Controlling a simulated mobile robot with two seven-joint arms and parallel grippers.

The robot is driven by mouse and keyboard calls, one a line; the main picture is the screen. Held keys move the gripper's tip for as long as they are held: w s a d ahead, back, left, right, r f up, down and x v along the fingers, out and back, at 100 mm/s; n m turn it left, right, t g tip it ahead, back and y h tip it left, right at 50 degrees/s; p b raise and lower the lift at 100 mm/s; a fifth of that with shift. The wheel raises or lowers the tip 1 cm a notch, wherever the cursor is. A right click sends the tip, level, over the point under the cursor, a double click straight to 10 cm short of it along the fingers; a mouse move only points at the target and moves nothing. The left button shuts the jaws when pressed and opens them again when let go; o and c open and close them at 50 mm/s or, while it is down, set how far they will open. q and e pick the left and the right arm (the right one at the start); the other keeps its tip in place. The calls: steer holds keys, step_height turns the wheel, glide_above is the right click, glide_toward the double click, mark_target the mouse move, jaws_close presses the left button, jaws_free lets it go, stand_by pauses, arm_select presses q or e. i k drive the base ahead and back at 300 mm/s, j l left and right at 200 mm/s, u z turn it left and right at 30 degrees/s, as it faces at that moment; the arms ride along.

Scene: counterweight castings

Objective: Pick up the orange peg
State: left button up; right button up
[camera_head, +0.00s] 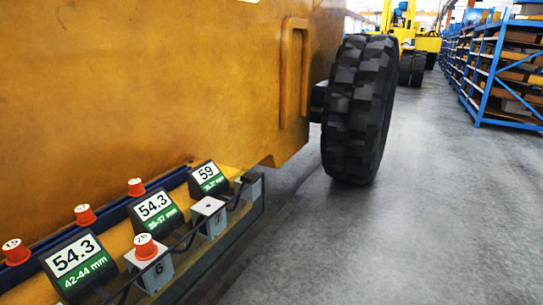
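Several orange pegs show in the head view along a ledge at the lower left. One orange peg (146,249), with a pale numbered top, stands on a grey block (153,273) marked 6. Another orange peg (16,254) is at the far left edge. A third orange peg (85,217) and one more orange peg (136,189) stand further back along a dark blue rail. The frame does not show which peg the task means. Neither of my grippers is in view.
Tilted display signs (75,262) reading 54.3 and 59 stand between the pegs. A second grey block (209,216) has no peg on it. A dark cable runs along the front. A yellow machine body (150,80) rises behind; a large tyre (358,110) and open floor lie right.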

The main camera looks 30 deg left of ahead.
mark_target(136, 188)
steer(key=i+u, duration=0.25)
steer(key=u, duration=0.15)
steer(key=i+l+u, duration=0.15)
steer(key=u, duration=0.25)
steer(key=i+l+u, duration=0.25)
steer(key=u, duration=0.2)
steer(key=i+l+u, duration=0.25)
steer(key=u, duration=0.15)
